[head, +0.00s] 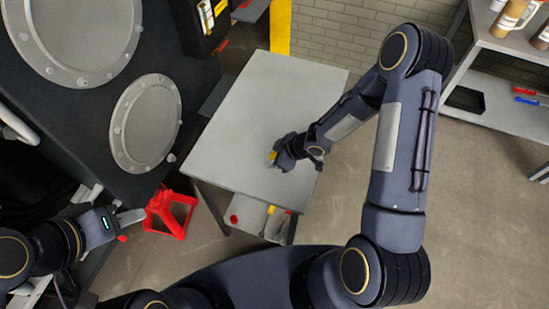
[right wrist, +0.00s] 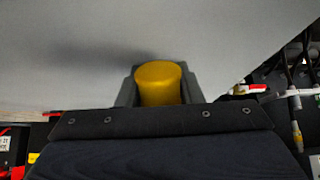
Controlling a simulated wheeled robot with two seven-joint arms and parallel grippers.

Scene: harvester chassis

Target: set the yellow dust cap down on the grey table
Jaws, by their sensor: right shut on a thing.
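The yellow dust cap (right wrist: 158,84) sits between the fingers of my right gripper (right wrist: 160,92) in the right wrist view, and the gripper is shut on it. In the head view the right gripper (head: 277,157) is over the right part of the grey table (head: 240,110), with a bit of the yellow cap (head: 272,155) showing at its tip. I cannot tell whether the cap touches the tabletop. My left gripper (head: 130,216) is at the lower left, beside the red stand; I cannot tell whether its fingers are open.
The grey tabletop is otherwise bare. A lower shelf holds a red item (head: 234,219) and some tools. The dark chassis with round covers (head: 146,122) is at left. A shelf unit (head: 508,108) stands at right.

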